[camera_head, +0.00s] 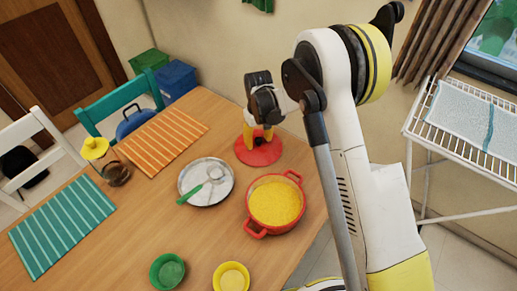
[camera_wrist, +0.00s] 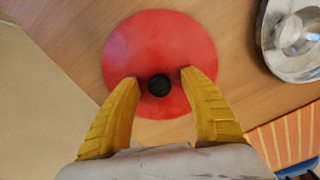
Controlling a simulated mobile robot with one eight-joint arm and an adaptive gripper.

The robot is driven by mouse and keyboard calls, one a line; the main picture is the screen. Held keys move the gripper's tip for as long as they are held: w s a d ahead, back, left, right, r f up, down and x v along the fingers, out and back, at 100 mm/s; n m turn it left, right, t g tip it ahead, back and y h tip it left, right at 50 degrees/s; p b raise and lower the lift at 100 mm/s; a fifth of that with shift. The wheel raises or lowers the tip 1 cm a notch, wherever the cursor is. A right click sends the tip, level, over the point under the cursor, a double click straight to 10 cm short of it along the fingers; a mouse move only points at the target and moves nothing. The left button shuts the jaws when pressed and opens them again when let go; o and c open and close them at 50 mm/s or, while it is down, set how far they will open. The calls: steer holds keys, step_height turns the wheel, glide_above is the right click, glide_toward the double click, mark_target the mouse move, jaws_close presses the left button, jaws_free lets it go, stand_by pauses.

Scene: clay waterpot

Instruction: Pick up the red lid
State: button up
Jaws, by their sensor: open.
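The red lid (camera_head: 258,152) lies flat on the wooden table, towards its far right edge, behind the red pot. In the wrist view the round lid (camera_wrist: 158,48) has a small black knob (camera_wrist: 159,85) near its lower middle. My gripper (camera_head: 257,135) is directly above the lid and points down at it. In the wrist view its two yellow fingers (camera_wrist: 158,82) are open, one on each side of the knob, with a gap to it. The gripper partly hides the lid in the head view; whether the fingertips touch the lid is unclear.
A red two-handled pot (camera_head: 275,203) with yellow contents stands in front of the lid. A metal plate (camera_head: 205,195) with a green spoon lies to its left. Green (camera_head: 167,271) and yellow (camera_head: 231,278) bowls sit at the front. An orange striped mat (camera_head: 163,140) lies left.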

jaws_close()
steer(key=shift+r, duration=0.1)
